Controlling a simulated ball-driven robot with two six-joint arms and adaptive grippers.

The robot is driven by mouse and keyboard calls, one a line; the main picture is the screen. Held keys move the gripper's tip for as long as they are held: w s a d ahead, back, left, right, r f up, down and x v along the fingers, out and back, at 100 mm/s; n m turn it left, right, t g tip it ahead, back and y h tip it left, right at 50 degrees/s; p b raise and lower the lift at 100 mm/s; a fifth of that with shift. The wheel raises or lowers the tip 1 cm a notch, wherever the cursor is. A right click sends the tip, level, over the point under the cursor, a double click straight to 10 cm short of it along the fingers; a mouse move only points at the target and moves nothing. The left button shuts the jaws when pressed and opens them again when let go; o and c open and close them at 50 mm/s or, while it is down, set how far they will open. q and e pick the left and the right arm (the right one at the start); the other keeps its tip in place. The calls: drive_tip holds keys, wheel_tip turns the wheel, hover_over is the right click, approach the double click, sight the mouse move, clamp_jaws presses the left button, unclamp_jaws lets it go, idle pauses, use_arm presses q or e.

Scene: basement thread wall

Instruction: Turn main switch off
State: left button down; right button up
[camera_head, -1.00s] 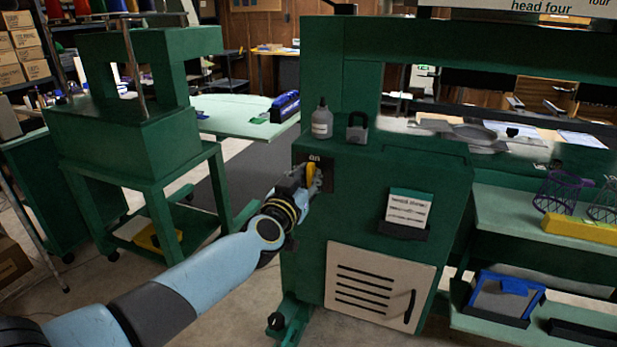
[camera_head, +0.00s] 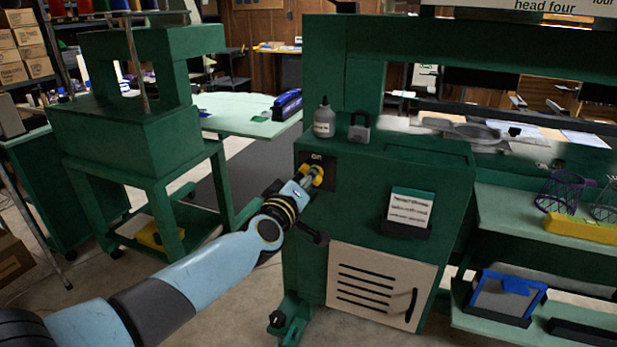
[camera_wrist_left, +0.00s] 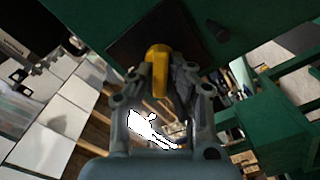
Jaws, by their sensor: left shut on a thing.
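The main switch is a dark plate (camera_head: 331,170) with a yellow handle (camera_head: 317,178), on the upper left of the green machine's front. My right gripper is in neither view.
A card holder (camera_head: 408,208) and a vented cream panel (camera_head: 375,285) are on the machine's front. A green stand (camera_head: 130,140) is at left.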

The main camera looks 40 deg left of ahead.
use_arm(q)
drive_tip(key=shift+a+n+b, duration=0.15)
drive_tip(key=shift+n+b, duration=0.45)
drive_tip(key=shift+n, duration=3.2)
drive_tip(key=c, duration=1.4)
unclamp_jaws()
drive_tip(key=shift+o, duration=0.6)
drive_tip(key=shift+w+f, duration=0.1)
drive_tip(key=shift+f, duration=0.1)
